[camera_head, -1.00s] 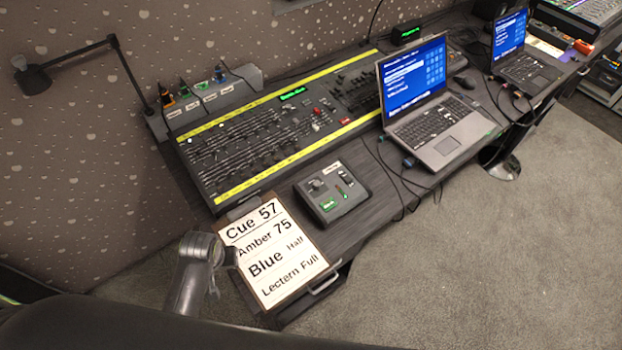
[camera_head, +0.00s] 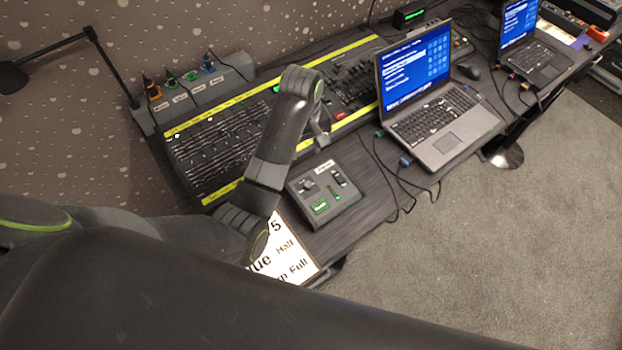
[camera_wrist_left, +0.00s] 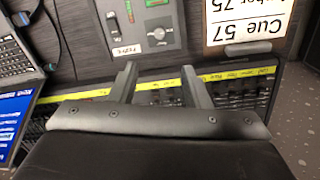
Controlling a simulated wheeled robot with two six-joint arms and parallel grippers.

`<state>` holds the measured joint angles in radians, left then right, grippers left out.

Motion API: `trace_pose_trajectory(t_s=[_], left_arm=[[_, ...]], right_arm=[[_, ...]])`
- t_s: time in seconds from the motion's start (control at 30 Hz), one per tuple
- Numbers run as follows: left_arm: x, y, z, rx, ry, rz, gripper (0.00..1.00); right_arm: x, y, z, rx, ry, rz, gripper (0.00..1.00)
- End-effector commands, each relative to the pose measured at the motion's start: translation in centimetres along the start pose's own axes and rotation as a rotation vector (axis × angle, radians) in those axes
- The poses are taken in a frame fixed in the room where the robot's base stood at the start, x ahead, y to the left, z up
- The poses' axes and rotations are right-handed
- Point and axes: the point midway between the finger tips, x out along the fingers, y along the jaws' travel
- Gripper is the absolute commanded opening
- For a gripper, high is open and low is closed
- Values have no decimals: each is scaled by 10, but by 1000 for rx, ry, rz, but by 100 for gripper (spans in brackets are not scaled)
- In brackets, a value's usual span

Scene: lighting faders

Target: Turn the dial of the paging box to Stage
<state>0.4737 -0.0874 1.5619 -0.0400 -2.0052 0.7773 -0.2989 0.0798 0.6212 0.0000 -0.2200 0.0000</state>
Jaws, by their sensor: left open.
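The paging box (camera_head: 345,212) is a small grey box on the front of the desk, with a white label, a green-lit window and a few controls. Its dial (camera_head: 307,187) is a small round knob near the box's left side; its setting is too small to read. In the left wrist view the box shows upside down, with the dial (camera_wrist_left: 157,36) just beyond the fingers. My left gripper (camera_head: 316,141) is open and empty, above the console's front edge and behind the box, apart from the dial. In the left wrist view its two fingers (camera_wrist_left: 160,82) stand wide apart. My right gripper is not in view.
The fader console (camera_head: 205,160) with yellow strips lies behind the box. A cue sheet on a clipboard (camera_head: 292,262) lies to its left, partly hidden by my arm. An open laptop (camera_head: 440,125) and cables stand to the right. Bare desk (camera_head: 372,180) lies between box and laptop.

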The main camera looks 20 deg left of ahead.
Motion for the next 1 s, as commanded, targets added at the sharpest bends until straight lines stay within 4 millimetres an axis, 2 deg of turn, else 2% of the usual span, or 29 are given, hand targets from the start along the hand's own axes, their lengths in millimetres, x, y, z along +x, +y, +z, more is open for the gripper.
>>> trace_pose_trajectory(t_s=[0.03, 0.13, 0.23, 0.6, 0.8, 1.0], left_arm=[[12, 0, 0, 0, -1, -1, 43], [27, -1, 0, 1, -1, -1, 43], [43, -1, 1, 0, -5, -4, 43], [118, -1, 1, 2, -2, -3, 43], [148, 0, 0, 2, -1, -1, 43], [163, 0, 0, 2, 0, 1, 43]], right_arm=[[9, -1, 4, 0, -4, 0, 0], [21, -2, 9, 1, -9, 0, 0], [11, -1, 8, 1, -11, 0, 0], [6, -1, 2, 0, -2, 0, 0], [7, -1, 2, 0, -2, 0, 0], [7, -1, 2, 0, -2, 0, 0]])
